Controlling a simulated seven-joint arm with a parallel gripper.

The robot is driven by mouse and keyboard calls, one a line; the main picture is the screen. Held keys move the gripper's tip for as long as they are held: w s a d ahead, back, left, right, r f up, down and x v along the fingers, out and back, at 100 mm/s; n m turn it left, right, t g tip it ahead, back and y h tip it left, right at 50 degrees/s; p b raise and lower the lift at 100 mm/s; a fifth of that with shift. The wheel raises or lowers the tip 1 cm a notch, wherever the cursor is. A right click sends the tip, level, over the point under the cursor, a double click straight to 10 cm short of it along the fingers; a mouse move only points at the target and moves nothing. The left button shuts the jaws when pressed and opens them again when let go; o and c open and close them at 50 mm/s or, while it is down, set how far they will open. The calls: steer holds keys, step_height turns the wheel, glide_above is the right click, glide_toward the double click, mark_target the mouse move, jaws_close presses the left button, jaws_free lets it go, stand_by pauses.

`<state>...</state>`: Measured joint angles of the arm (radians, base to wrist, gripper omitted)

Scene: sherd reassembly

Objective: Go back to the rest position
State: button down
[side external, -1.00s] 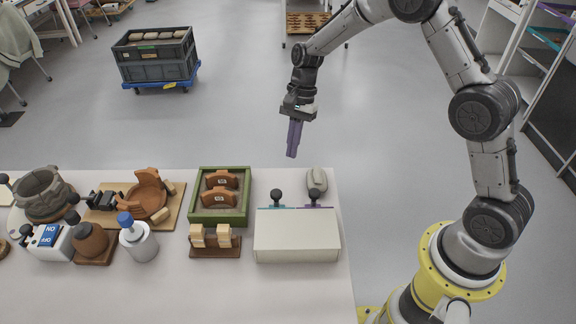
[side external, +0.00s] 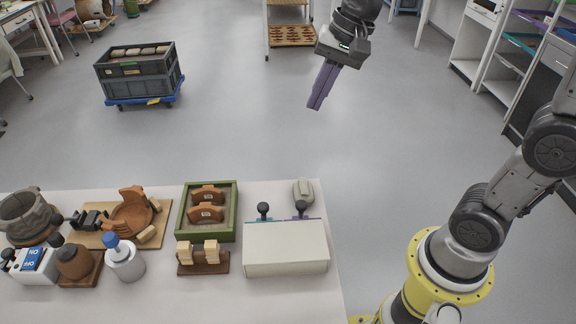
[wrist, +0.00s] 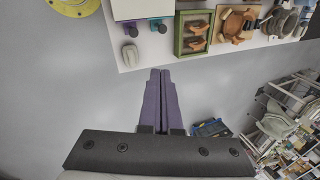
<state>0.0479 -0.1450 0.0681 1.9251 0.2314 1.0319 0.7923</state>
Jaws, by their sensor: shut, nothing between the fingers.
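My gripper (side external: 316,106) hangs above the open floor behind the table, high up and well clear of everything on it. Its two purple fingers point down and slightly left and lie together, shut and empty. In the wrist view the fingers (wrist: 160,75) also show side by side with nothing between them. The tip end points toward the table's edge, with a gap of grey floor around it.
The white table (side external: 150,300) holds a green tray (side external: 183,228) with sherds, a partly built brown bowl (side external: 130,216), a white box (side external: 286,248), a bottle (side external: 125,262) and a grey pot (side external: 27,212). A crate on a dolly (side external: 140,75) and shelves stand behind. Floor around the gripper is free.

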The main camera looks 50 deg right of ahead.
steer(key=s+d+f+n+t+h, duration=0.1)
steer(key=s+f+n, duration=0.1)
steer(key=s+n, duration=0.3)
steer(key=s+d+f+n+t+h, duration=0.1)
steer(key=s+n, duration=0.4)
steer(key=s, duration=0.7)
steer(key=shift+d+f+n, duration=0.3)
steer(key=shift+d+f, duration=0.1)
